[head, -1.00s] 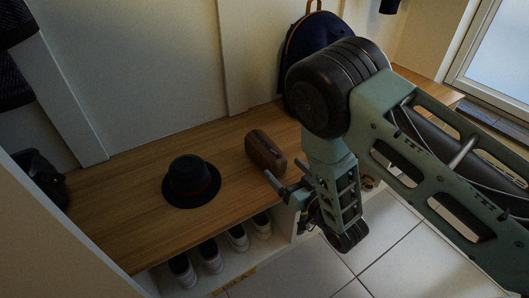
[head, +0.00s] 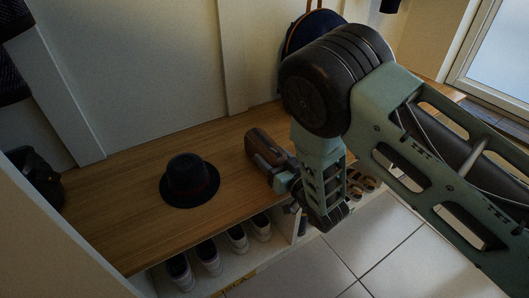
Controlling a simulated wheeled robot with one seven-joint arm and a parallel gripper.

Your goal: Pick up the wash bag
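The wash bag is a brown, rounded oblong bag (head: 262,143) lying on the wooden bench top, right of the dark hat, in the head view. My gripper (head: 273,168) is at the bag's near right end, and one finger overlaps the bag's near side in the picture. The other finger is mostly hidden by the bag and my wrist. I cannot tell whether the fingers are open around the bag or closed on it. The bag appears to rest on the bench.
A dark hat (head: 190,181) sits on the wooden bench (head: 115,213). Several shoes (head: 208,255) stand in cubbies below. A navy backpack (head: 312,32) is behind my arm at the back. Tiled floor (head: 375,235) is clear at the front right.

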